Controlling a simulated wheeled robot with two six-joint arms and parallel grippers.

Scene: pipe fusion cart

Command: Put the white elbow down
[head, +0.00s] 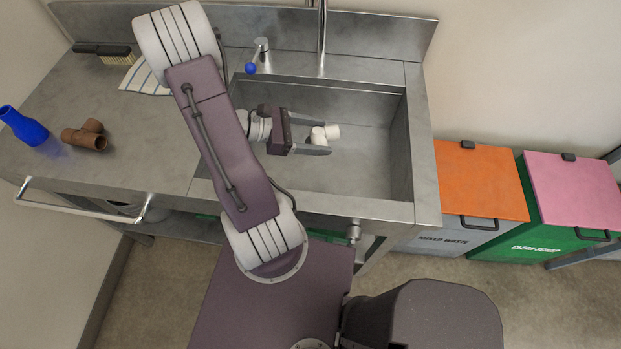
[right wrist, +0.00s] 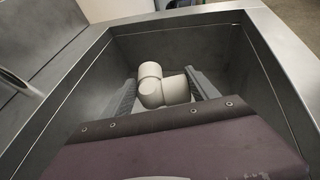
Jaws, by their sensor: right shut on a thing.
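The white elbow (head: 325,134) is a short bent pipe piece at the fingertips of my right gripper (head: 328,141), above or inside the steel sink basin (head: 370,160). In the right wrist view the white elbow (right wrist: 162,88) sits between the two dark fingers of the right gripper (right wrist: 163,90), which is shut on it. The basin floor lies beyond it; I cannot tell whether the elbow touches the floor. My left gripper is not in view.
A brush (head: 117,56) and striped cloth (head: 146,78) lie behind. A tap (head: 322,40) rises behind the basin. Orange-lidded (head: 482,180) and pink-lidded (head: 575,190) bins stand right.

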